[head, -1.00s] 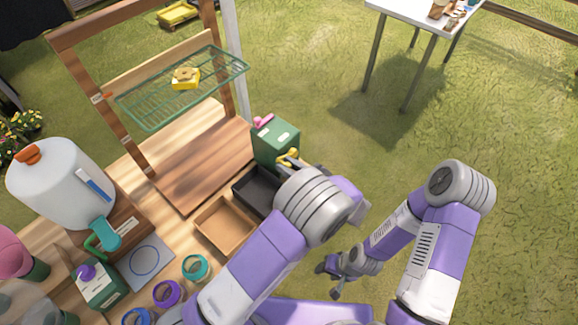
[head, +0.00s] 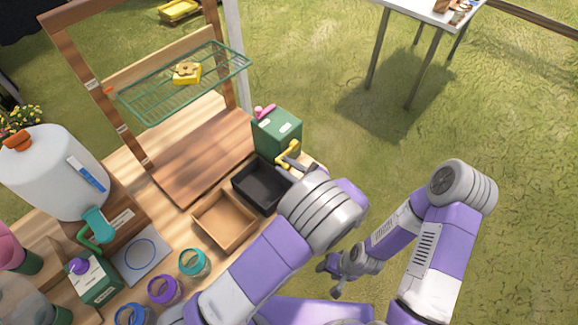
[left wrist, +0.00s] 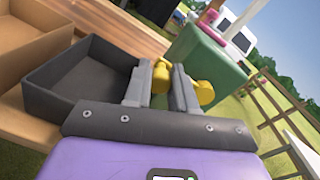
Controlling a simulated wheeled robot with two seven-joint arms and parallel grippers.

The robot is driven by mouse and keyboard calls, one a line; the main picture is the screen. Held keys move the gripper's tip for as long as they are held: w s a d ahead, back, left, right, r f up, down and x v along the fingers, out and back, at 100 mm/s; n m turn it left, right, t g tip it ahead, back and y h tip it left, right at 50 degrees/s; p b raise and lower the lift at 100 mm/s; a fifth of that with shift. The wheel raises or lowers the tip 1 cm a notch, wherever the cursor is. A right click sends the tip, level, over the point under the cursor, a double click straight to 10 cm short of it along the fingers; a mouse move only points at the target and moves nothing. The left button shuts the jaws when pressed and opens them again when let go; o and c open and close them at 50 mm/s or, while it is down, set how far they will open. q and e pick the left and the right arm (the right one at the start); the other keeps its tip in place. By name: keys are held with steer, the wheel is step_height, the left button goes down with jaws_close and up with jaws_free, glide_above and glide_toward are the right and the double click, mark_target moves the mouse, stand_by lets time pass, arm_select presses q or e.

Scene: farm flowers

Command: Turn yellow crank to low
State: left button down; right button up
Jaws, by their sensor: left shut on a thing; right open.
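A green box (head: 277,133) stands at the right end of the wooden bench with a pink part on top. A yellow crank (head: 286,153) sticks out from its near side. My left gripper (head: 294,164) is at the crank, its wrist partly hiding it. In the left wrist view, the grey fingers (left wrist: 169,82) are shut on the crank, with its yellow end (left wrist: 205,92) showing past the right finger. Any low mark on the box is too small to read. My right gripper (head: 335,277) is open and empty, low at the right, away from the bench.
A black tray (head: 254,190) lies close beside my left gripper, with a brown tray (head: 222,222) left of it. A green wire rack (head: 150,105) holds a yellow item behind. A white dispenser (head: 50,170) stands at left.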

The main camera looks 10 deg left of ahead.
arm_select(q)
steer(key=shift+f+n+b, duration=0.6)
steer(key=shift+f+n, duration=0.05)
steer(key=shift+n, duration=0.25)
steer(key=c, duration=0.9)
jaws_free()
steer(key=shift+c, duration=0.2)
steer(key=shift+r, duration=0.1)
step_height(320, 180, up, 9)
steer(key=p, duration=0.3)
steer(key=shift+r, duration=0.45)
